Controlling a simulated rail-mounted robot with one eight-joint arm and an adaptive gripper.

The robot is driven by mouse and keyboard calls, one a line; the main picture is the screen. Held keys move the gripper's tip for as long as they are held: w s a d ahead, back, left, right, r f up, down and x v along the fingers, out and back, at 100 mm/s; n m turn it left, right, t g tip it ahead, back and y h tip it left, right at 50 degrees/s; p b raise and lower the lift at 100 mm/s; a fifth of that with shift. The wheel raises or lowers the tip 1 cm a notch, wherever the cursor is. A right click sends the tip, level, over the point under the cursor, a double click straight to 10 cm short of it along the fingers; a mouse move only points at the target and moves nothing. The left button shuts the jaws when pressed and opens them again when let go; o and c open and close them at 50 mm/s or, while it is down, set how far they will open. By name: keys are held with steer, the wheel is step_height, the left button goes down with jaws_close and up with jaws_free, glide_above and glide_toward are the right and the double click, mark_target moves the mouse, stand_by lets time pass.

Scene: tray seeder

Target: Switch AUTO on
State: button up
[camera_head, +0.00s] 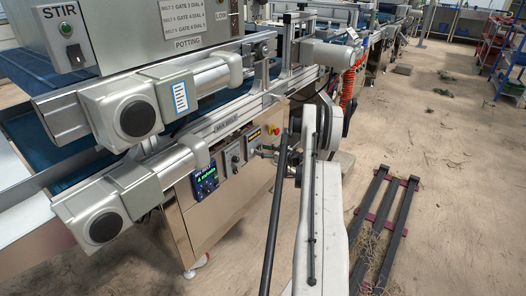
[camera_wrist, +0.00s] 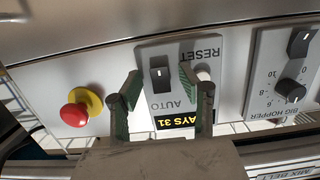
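The AUTO switch (camera_wrist: 160,82) is a black rocker on a pale grey plate, and it appears upside down in the wrist view. Its "AUTO" lettering and a yellow-on-black label sit below it. I cannot tell whether it is on or off. My gripper (camera_wrist: 158,76) is open, with its two green-padded fingertips to the left and right of the switch. Nothing is between them but the plate and switch behind.
A red emergency button (camera_wrist: 74,114) on a yellow base is left of the plate. A pale RESET button (camera_wrist: 203,73) is close behind the right finger. The BIG HOPPER dial (camera_wrist: 290,92) is farther right. A lit display (camera_head: 205,182) is on the machine's front.

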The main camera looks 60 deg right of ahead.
steer(key=s+r, duration=0.1)
steer(key=s, duration=1.1)
steer(key=shift+r, duration=0.3)
steer(key=shift+w+a, duration=0.1)
